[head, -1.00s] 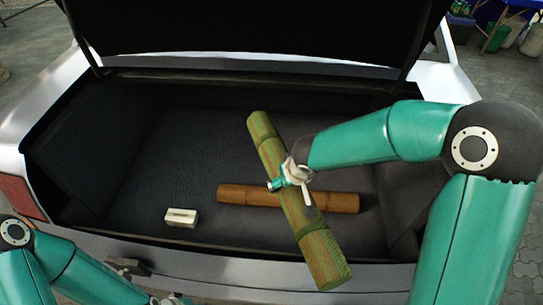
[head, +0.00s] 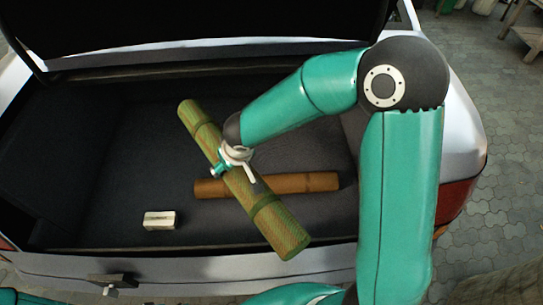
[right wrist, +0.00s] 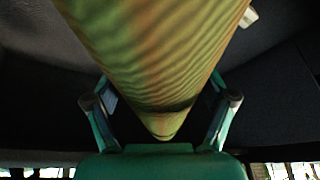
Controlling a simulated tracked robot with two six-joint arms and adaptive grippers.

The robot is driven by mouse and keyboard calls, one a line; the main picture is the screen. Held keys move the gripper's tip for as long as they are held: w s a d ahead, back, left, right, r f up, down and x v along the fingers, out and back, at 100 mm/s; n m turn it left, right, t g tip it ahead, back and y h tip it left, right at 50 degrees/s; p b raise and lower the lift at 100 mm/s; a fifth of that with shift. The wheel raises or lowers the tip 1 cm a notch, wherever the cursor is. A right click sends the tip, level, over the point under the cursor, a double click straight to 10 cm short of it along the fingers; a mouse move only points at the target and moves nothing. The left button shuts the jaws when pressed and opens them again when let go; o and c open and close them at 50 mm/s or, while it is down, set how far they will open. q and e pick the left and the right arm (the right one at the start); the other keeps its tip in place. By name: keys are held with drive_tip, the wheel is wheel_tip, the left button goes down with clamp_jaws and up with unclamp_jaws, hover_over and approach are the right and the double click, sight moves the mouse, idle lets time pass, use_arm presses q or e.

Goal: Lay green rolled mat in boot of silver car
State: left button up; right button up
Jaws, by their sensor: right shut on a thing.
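The green rolled mat (head: 275,228) lies slantwise over the open boot (head: 105,185) of the silver car (head: 462,120), crossing above a brown roll in the head view. Its near end reaches close to the boot's front edge. My right gripper (head: 234,160) is shut on the mat around its middle. In the right wrist view the mat (right wrist: 160,45) runs between the two fingers of my right gripper (right wrist: 162,102). The gap between mat and boot floor is hard to judge. My left gripper is not in view.
The brown roll (head: 305,182) lies crosswise on the boot floor, partly under the green mat. A small pale block (head: 160,220) lies at the front left of the boot. The raised lid (head: 200,20) hangs over the back. The left part of the floor is clear.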

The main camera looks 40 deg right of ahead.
drive_tip(key=s+d+r+n+g+y+b, duration=0.25)
drive_tip(key=s+d+n+y, duration=0.35)
drive_tip(key=n, duration=0.5)
drive_tip(key=f+b, duration=0.8)
drive_tip(key=f, duration=0.3)
drive_tip(key=d+f+h+b, duration=0.1)
drive_tip(key=f+b, duration=0.8)
drive_tip(key=f, duration=0.1)
drive_tip(key=f+h+b, duration=0.1)
drive_tip(key=f+b, duration=0.8)
drive_tip(key=f, duration=0.2)
drive_tip(key=shift+w+d+f+n+t, duration=0.25)
drive_tip(key=shift+f+n, duration=0.05)
drive_tip(key=o, duration=1.5)
drive_tip(key=shift+o, duration=0.2)
